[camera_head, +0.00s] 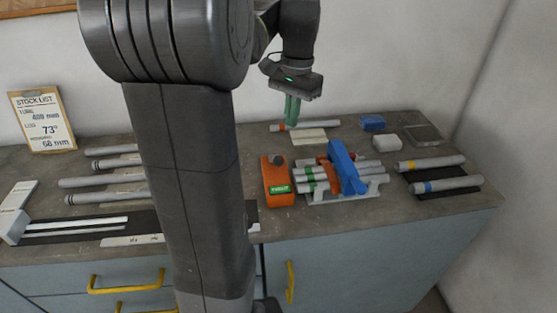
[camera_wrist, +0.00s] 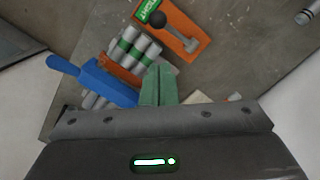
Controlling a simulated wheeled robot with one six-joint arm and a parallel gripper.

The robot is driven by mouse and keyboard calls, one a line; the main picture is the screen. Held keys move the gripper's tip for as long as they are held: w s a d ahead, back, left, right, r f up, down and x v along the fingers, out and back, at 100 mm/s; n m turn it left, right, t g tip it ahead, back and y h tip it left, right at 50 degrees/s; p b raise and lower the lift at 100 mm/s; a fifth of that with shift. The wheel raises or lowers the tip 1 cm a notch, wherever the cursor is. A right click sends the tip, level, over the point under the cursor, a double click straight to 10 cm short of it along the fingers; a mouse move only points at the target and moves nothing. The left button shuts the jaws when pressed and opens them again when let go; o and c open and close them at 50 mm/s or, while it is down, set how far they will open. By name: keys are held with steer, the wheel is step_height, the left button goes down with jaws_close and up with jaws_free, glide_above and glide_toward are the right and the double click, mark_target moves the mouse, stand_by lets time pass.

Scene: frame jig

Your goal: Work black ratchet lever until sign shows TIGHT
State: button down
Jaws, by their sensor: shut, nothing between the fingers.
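The orange ratchet box (camera_head: 278,180) stands mid-bench, left of the tube bundle; it also shows at the top of the wrist view (camera_wrist: 172,33). Its black lever ends in a round knob (camera_wrist: 157,19), which also shows in the head view (camera_head: 279,160). The lever lies along the box top. The sign (camera_head: 279,189) on the box is green with pale letters, too small to read surely; it is partly cut off in the wrist view (camera_wrist: 147,10). My gripper (camera_head: 291,122) is shut and empty, with green fingers (camera_wrist: 159,72), above the bench behind the box, apart from the lever.
Right of the box, a blue-handled clamp (camera_head: 346,166) lies across several grey tubes (camera_head: 312,179) in a pale cradle (camera_head: 370,188). Marked tubes (camera_head: 446,184) lie at right. A stock list (camera_head: 42,120) leans at left.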

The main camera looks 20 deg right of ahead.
step_height(320, 180, up, 4)
steer(key=shift+w+d+f, duration=0.1)
steer(key=shift+d, duration=0.05)
stand_by(1.0)
steer(key=a+f+p, duration=0.1)
steer(key=f, duration=0.1)
steer(key=s+a+f+p, duration=0.1)
steer(key=f, duration=0.1)
steer(key=s+a+f+p, duration=0.1)
steer(key=f, duration=0.2)
steer(key=shift+a, duration=0.35)
steer(key=shift+w+d+r+p, duration=0.1)
steer(key=shift+d+r+p, duration=0.05)
steer(key=shift+r+p, duration=0.45)
steer(key=shift+d+r+p, duration=0.1)
steer(key=shift+r+p, duration=0.4)
steer(key=shift+p, duration=0.1)
